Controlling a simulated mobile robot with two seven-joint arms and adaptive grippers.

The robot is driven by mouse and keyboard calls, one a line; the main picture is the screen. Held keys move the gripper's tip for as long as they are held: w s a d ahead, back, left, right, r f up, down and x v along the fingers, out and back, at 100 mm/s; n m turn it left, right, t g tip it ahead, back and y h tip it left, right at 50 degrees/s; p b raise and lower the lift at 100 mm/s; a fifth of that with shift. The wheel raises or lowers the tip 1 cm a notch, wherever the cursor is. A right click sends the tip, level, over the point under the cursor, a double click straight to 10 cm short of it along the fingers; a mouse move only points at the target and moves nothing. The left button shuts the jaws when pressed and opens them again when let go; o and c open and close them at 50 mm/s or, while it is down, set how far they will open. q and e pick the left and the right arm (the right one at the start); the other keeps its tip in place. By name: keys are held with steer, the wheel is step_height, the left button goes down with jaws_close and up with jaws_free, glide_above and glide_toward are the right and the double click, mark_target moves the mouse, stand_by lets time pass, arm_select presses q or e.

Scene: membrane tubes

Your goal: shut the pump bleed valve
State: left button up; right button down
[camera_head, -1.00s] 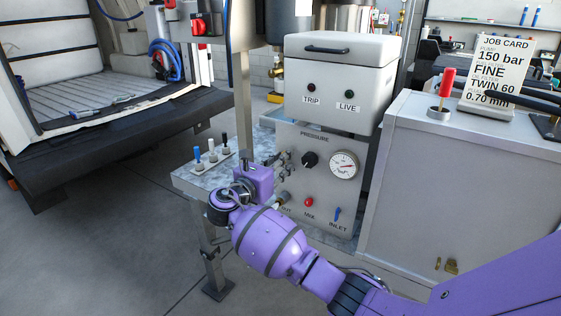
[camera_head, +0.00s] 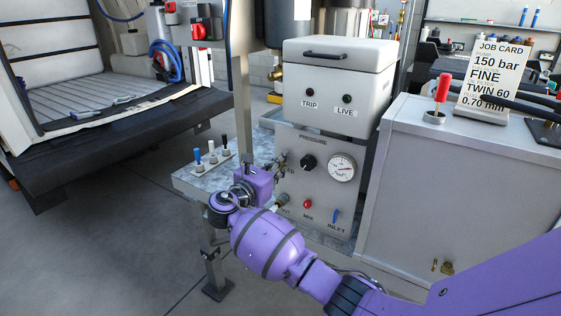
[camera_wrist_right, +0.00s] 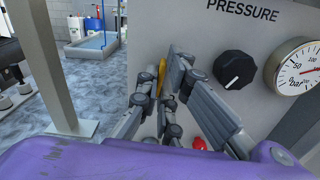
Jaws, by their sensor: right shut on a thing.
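The pump's grey control panel (camera_head: 315,185) stands on the metal bench, with a black pressure knob (camera_head: 308,162), a dial gauge (camera_head: 342,168), a red MIX knob (camera_head: 308,203) and a blue INLET lever (camera_head: 336,215). My right gripper (camera_head: 281,163) is at the panel's left side and partly covers a label ending in "ED". In the right wrist view, my right gripper (camera_wrist_right: 165,85) is closed around a narrow yellow handle (camera_wrist_right: 162,76), apparently the bleed valve's. The valve body is hidden behind the fingers. My left gripper is out of view.
A grey lidded box (camera_head: 338,75) with TRIP and LIVE lamps sits above the panel. Several small toggles (camera_head: 212,152) stand on the bench at left. A bench post (camera_head: 241,75) rises close to my right arm. A job card (camera_head: 492,75) stands on the right cabinet.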

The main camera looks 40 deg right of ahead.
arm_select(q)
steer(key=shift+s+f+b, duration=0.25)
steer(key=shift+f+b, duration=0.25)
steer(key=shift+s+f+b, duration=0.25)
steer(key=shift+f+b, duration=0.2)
arm_select(e)
steer(key=m, duration=1.6)
steer(key=shift+f+m, duration=0.1)
steer(key=shift+m, duration=0.5)
